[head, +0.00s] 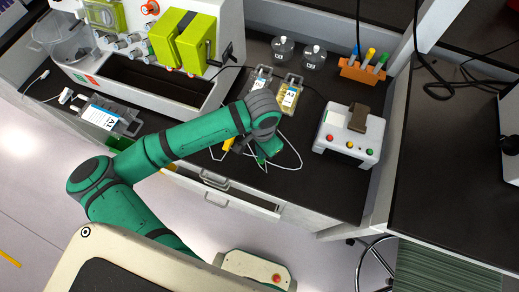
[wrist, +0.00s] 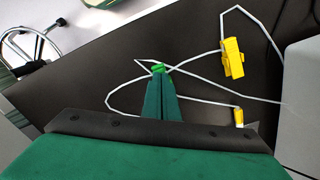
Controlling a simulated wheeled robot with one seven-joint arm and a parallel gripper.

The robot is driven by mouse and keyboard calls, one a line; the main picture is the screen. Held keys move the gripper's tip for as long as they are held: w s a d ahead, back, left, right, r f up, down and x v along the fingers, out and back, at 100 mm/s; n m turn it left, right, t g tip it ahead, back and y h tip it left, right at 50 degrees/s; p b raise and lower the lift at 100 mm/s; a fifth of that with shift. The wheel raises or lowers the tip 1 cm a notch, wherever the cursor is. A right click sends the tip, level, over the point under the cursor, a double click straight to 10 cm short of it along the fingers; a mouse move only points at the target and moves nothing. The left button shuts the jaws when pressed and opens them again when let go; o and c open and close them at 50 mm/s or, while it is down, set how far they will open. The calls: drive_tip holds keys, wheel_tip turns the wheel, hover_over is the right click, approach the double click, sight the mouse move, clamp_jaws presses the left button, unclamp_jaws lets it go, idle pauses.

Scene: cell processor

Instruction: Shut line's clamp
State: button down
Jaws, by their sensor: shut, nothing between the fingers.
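The thin white line (wrist: 200,98) lies in loops on the black bench top; it also shows in the head view (head: 297,153). A yellow clamp (wrist: 233,58) sits on the line, right of and beyond my fingertips in the wrist view. I cannot tell whether its arm is open or closed. A smaller yellow piece (wrist: 239,117) is on the line nearer my gripper. My gripper (wrist: 159,75) is shut and empty, its fingertips over the line's crossing and apart from the clamp. A bright green bit shows at the tips; I cannot tell if it belongs to the line.
A white box with coloured buttons (head: 335,146) stands right of my gripper (head: 264,162). Labelled bags (head: 288,95), flasks (head: 283,50) and an orange tube rack (head: 360,72) stand behind. The white and green machine (head: 150,70) is at left. A drawer (head: 225,190) below stands partly out.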

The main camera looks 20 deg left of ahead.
drive_tip(key=shift+f, duration=0.1)
drive_tip(key=shift+f, duration=0.6)
drive_tip(key=shift+d+r, duration=0.1)
drive_tip(key=shift+r, duration=2.4)
drive_tip(key=shift+w, duration=0.15)
